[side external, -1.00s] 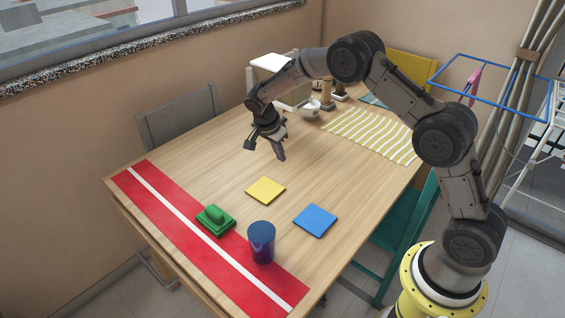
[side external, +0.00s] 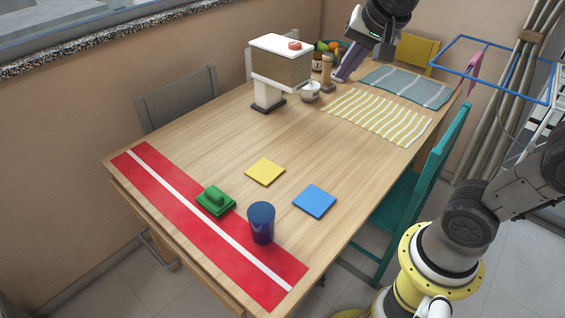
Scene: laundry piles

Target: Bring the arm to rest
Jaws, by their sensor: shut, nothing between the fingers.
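My gripper (side external: 341,77) shows at the top of the side external view, hanging past the back of the wooden table's items, near the wooden mill. Its slim fingers are together and hold nothing. Most of my arm between the gripper and the base is out of the picture. My yellow-ringed base stands at the lower right. I cannot tell how high the gripper is above the table (side external: 215,150).
A white-topped box on a stand (side external: 282,68), a bowl (side external: 310,92), a mill (side external: 327,74), a yellow-striped cloth (side external: 378,117) and a grey-blue cloth (side external: 405,86) are at the back.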

